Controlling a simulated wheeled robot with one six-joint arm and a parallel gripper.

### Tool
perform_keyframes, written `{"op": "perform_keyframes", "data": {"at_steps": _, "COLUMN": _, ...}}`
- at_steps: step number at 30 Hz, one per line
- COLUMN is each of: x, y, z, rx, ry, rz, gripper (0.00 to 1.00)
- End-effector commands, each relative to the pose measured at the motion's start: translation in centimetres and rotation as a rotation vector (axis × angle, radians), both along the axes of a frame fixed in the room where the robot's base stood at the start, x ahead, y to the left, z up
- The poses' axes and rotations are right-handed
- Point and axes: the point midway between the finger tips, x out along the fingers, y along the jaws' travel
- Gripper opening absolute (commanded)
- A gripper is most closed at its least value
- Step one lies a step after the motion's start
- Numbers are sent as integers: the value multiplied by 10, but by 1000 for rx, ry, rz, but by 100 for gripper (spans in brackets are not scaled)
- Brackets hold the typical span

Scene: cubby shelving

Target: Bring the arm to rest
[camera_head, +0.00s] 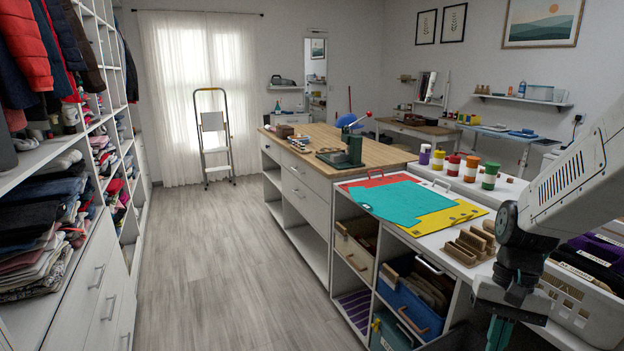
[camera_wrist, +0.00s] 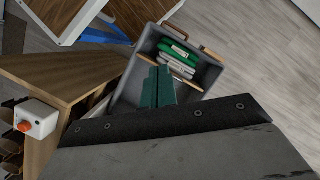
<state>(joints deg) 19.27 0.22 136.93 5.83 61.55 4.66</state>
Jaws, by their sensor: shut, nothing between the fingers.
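My arm comes in from the right in the head view, over the shelf unit. My gripper (camera_head: 498,337) points down there, with its teal fingers partly cut off by the bottom edge. In the wrist view the green fingers of my gripper (camera_wrist: 158,82) are together, shut and empty. Below them in that view is a grey bin (camera_wrist: 207,76) with green and white things in it. The fingers overlap the bin in the picture; I cannot tell how far above it they are.
The shelf unit holds a blue bin (camera_head: 405,305), coloured sheets (camera_head: 400,200) and wooden holders (camera_head: 470,246) close to my arm. A white basket (camera_head: 585,310) stands at the right. Clothes shelves line the left. The wood floor (camera_head: 225,260) between is clear back to a stepladder (camera_head: 213,135).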

Motion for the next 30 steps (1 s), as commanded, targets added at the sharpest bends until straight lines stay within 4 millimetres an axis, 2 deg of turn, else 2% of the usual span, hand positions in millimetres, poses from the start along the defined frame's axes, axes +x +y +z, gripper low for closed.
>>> {"op": "perform_keyframes", "data": {"at_steps": 1, "x": -9, "y": 9, "z": 17, "rx": -14, "ry": -28, "rz": 50, "gripper": 0}}
{"op": "perform_keyframes", "data": {"at_steps": 3, "x": -22, "y": 20, "z": 36, "rx": -28, "ry": -58, "rz": 115, "gripper": 0}}
{"op": "perform_keyframes", "data": {"at_steps": 12, "x": -79, "y": 56, "z": 95, "rx": -106, "ry": -222, "rz": 346, "gripper": 0}}
{"op": "perform_keyframes", "data": {"at_steps": 16, "x": -96, "y": 67, "z": 111, "rx": -138, "ry": -313, "rz": 407, "gripper": 0}}
{"op": "perform_keyframes", "data": {"at_steps": 21, "x": -104, "y": 77, "z": 126, "rx": -154, "ry": -406, "rz": 451, "gripper": 0}}
{"op": "perform_keyframes", "data": {"at_steps": 30, "x": -105, "y": 81, "z": 130, "rx": -154, "ry": -428, "rz": 470, "gripper": 0}}
